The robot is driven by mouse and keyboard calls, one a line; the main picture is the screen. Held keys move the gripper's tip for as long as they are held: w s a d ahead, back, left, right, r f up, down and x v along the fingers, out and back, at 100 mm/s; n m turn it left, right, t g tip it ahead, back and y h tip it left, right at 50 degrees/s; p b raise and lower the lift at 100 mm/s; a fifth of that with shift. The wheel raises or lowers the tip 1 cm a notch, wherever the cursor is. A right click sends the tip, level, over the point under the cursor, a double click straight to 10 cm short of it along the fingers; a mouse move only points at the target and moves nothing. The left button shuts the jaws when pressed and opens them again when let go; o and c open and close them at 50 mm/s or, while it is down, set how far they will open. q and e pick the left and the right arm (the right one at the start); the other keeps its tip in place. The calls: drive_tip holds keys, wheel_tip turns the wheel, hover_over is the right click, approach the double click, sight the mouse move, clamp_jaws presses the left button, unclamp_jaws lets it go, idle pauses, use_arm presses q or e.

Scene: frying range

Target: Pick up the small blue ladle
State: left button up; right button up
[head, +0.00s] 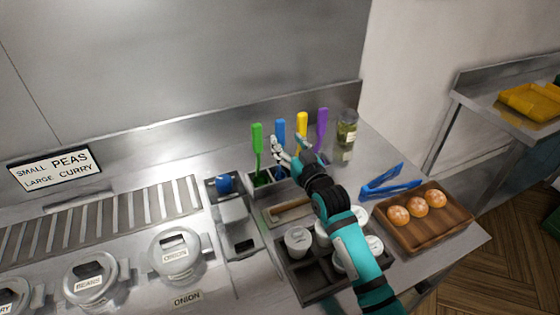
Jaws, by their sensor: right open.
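A blue-handled utensil, which looks like the small blue ladle (281,128), stands upright in a holder (262,194) at the back of the counter. It is between a green-handled one (257,140) and a yellow-handled one (301,124). My right gripper (279,151) is open, with its fingers at the blue handle. I cannot tell whether they touch it. My left gripper is not in view.
A purple-handled utensil (321,127) and a jar (346,136) stand at the right. Blue tongs (390,182) lie by a wooden tray (445,223) holding buns. A dark tray (295,269) of white-lidded pots is below my right arm. Lidded containers (174,251) line the left.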

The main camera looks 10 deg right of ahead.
sight(282, 132)
drive_tip(key=shift+w+r, duration=0.1)
drive_tip(key=shift+w, duration=0.15)
drive_tip(key=shift+w+a+r+p, duration=0.1)
drive_tip(key=shift+w+r+p, duration=0.1)
drive_tip(key=shift+w+p, duration=0.15)
drive_tip(key=w, duration=0.1)
drive_tip(key=w+p, duration=0.1)
drive_tip(key=w, duration=0.1)
drive_tip(key=shift+w+a+r, duration=0.15)
drive_tip(key=shift+w+a, duration=0.05)
drive_tip(key=shift+a, duration=0.15)
drive_tip(key=shift+w+a+p, duration=0.1)
drive_tip(key=shift+w+p, duration=0.2)
drive_tip(key=shift+w, duration=0.15)
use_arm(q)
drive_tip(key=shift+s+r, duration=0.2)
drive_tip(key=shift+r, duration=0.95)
use_arm(e)
drive_tip(key=shift+s, duration=0.1)
clamp_jaws()
